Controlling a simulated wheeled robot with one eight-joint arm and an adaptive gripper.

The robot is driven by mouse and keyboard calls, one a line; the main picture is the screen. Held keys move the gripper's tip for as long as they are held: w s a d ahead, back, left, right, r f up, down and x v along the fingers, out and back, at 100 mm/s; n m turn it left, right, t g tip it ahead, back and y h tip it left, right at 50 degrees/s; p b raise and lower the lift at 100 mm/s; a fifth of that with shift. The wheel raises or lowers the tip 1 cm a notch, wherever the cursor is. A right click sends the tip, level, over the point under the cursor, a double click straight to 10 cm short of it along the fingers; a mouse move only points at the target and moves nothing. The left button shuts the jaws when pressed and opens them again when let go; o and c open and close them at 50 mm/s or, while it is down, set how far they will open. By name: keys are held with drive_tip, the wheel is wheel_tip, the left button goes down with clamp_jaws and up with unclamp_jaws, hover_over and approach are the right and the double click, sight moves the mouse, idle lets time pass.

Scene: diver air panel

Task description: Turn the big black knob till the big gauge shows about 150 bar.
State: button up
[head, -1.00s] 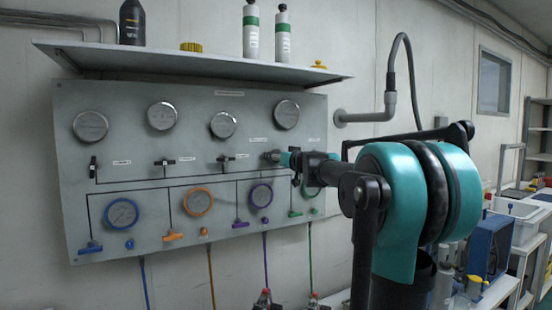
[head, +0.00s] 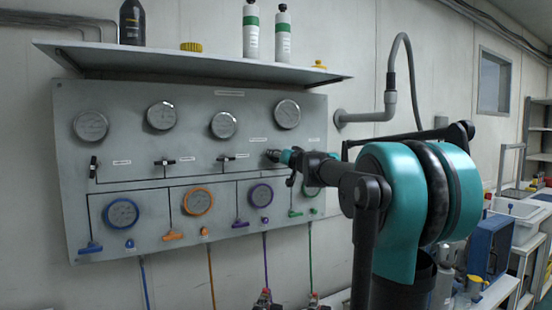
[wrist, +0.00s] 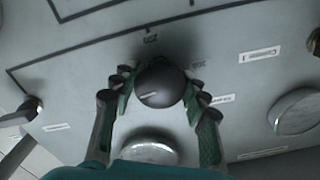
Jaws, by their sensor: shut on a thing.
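The big black knob (wrist: 160,85) is round and dark with a pale pointer line, near the middle of the wrist view. My gripper (wrist: 158,88) is shut on it, one finger on each side. In the head view my gripper (head: 274,156) reaches the right part of the grey panel, and the knob is mostly hidden by it. The silver-rimmed gauge (head: 287,113) sits just above the gripper; its dial is too small to read. In the wrist view a silver rim (wrist: 150,148) shows beyond the knob, its face not visible.
The grey panel (head: 75,215) carries several other gauges, black valves and coloured handles. A shelf (head: 190,61) with bottles overhangs the panel. A grey pipe (head: 365,117) with a hose comes out of the wall to the right. Coloured hoses hang below.

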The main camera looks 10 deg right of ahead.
drive_tip(key=m, duration=0.5)
drive_tip(key=shift+m, duration=0.3)
drive_tip(key=m, duration=0.4)
drive_tip(key=shift+m, duration=0.3)
drive_tip(key=o, duration=1.2)
drive_tip(key=shift+c, duration=0.2)
drive_tip(key=shift+s, duration=0.1)
drive_tip(key=v, duration=1.2)
drive_tip(key=shift+r, duration=0.1)
